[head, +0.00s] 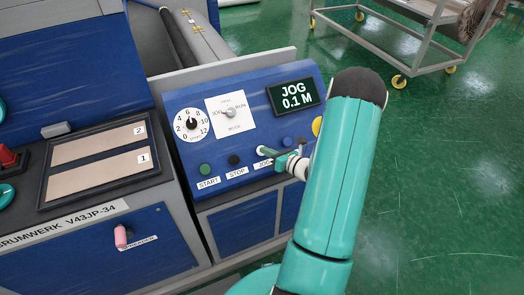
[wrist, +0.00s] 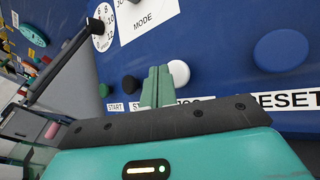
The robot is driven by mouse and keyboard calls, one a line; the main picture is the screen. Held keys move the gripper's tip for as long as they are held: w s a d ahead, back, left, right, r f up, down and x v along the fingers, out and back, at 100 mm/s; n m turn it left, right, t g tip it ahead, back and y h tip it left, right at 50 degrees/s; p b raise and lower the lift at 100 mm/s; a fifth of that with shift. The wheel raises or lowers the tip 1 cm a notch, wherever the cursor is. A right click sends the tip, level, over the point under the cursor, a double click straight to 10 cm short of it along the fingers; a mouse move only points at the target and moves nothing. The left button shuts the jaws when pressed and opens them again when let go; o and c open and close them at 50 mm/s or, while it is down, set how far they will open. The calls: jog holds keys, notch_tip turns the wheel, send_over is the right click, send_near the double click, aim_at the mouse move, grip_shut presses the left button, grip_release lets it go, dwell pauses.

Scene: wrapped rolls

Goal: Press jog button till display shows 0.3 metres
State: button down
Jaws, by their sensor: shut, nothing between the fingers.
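The display (head: 293,96) on the blue control panel reads "JOG 0.1 M". The white jog button (head: 262,150) sits above the JOG label on the panel's lower row, partly covered by my gripper in the head view. It also shows in the wrist view (wrist: 179,72), just right of the fingertips. My gripper (head: 273,154) is shut and empty, its green fingers pointing at the panel by the jog button. In the wrist view the fingertips (wrist: 158,70) lie between the black stop button (wrist: 130,84) and the white button. I cannot tell whether they touch anything.
The green start button (head: 205,169) is left of the stop button, and a blue reset button (wrist: 283,50) is to the right. A speed dial (head: 191,124) and mode switch (head: 230,113) sit above. A wheeled cart (head: 410,55) stands on open green floor behind.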

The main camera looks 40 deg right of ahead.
jog(key=s+r, duration=0.1)
jog(key=r, duration=0.1)
jog(key=s+a+r, duration=0.1)
jog(key=s+r, duration=0.1)
dwell(0.5)
dwell(0.8)
jog(key=s+a+r+n+g+y, duration=0.1)
jog(key=a+r+n+g+y, duration=0.2)
jog(key=a+r+n+g, duration=0.55)
jog(key=a+r+n+g+y, duration=0.2)
jog(key=a+r+n+y, duration=0.25)
jog(key=a+n, duration=0.9)
jog(key=s+a+r+n+h, duration=0.4)
jog(key=s+r+n+h, duration=0.1)
jog(key=n, duration=0.3)
jog(key=s+a+r+n+h, duration=0.4)
jog(key=s+r+n+h, duration=0.1)
jog(key=s+r+n, duration=0.2)
jog(key=shift+s+a+n, duration=0.35)
jog(key=shift+s+n, duration=0.4)
jog(key=shift+n, duration=0.05)
